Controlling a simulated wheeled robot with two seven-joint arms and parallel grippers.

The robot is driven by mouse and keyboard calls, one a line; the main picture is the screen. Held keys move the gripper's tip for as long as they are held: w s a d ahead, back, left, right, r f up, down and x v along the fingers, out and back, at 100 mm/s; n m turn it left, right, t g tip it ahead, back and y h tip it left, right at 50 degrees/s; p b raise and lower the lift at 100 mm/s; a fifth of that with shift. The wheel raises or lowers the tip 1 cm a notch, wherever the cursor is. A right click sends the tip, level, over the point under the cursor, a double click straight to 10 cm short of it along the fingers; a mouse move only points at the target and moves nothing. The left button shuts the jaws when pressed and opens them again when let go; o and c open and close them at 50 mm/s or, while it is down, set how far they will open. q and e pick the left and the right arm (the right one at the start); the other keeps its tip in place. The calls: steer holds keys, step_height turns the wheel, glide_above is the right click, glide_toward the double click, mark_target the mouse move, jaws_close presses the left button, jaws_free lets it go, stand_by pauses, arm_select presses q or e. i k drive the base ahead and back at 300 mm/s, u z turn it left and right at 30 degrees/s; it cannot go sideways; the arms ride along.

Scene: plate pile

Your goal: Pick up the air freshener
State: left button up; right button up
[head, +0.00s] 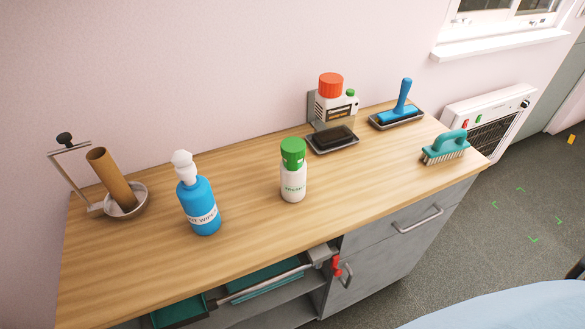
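A white can with a green cap (293,171) stands upright near the middle of the wooden counter (250,235). It looks like the air freshener; its green label is too small to read surely. Nothing touches it and it is fully visible. Neither of my grippers shows in the head view.
A blue pump bottle (199,205) stands left of the can. A cardboard tube (111,181) stands in a metal holder.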

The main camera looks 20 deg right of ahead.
mark_target(292, 184)
steer(key=u, duration=1.85)
steer(key=k, duration=0.9)
steer(key=z, duration=1.85)
steer(key=i, duration=0.5)
